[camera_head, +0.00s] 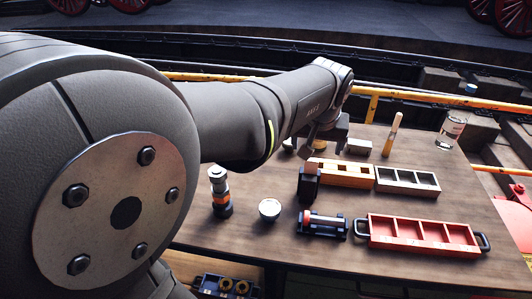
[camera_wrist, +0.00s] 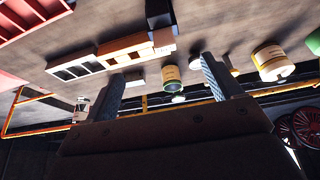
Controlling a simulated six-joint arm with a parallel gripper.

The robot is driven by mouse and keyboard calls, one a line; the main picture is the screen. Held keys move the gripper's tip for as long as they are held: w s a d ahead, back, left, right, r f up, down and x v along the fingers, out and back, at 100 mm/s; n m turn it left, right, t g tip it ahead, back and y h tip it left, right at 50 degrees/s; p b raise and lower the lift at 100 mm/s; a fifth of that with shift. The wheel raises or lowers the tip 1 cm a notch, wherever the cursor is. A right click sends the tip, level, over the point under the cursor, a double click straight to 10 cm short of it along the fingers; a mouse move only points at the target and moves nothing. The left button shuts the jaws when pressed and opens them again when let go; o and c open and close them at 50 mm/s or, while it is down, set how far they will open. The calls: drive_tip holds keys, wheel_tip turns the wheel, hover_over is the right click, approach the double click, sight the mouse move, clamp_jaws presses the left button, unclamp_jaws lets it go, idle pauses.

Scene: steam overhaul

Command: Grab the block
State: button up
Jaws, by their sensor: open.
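A small pinkish-tan block (camera_head: 313,163) shows at the top of a black upright piece (camera_head: 309,187), close below my gripper (camera_head: 322,142) in the head view. In the wrist view a tan block (camera_wrist: 163,38) lies beyond the fingertips, between the orange box and a dark piece (camera_wrist: 159,12). A pale block (camera_head: 359,147) lies farther back on the table. I cannot tell which block is meant. My gripper (camera_wrist: 160,68) is open in the wrist view, with no object held between its fingers. In the head view its fingers are partly hidden by the wrist.
On the table (camera_head: 440,208) stand an orange box (camera_head: 347,176), a grey divided box (camera_head: 407,182), a red tray (camera_head: 420,234), an upright tan stick (camera_head: 393,134) and a glass jar (camera_head: 452,128). A can (camera_wrist: 171,77) stands behind the fingers. A yellow rail (camera_head: 440,98) runs behind.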

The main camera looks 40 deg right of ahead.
sight(311, 168)
drive_tip(key=x, duration=1)
drive_tip(key=shift+f, duration=0.15)
drive_tip(key=shift+w+a+x, duration=0.1)
drive_tip(key=shift+x, duration=1.25)
drive_tip(key=shift+w+a+x, duration=0.1)
drive_tip(key=shift+x, duration=1.2)
drive_tip(key=shift+c, duration=0.2)
clamp_jaws()
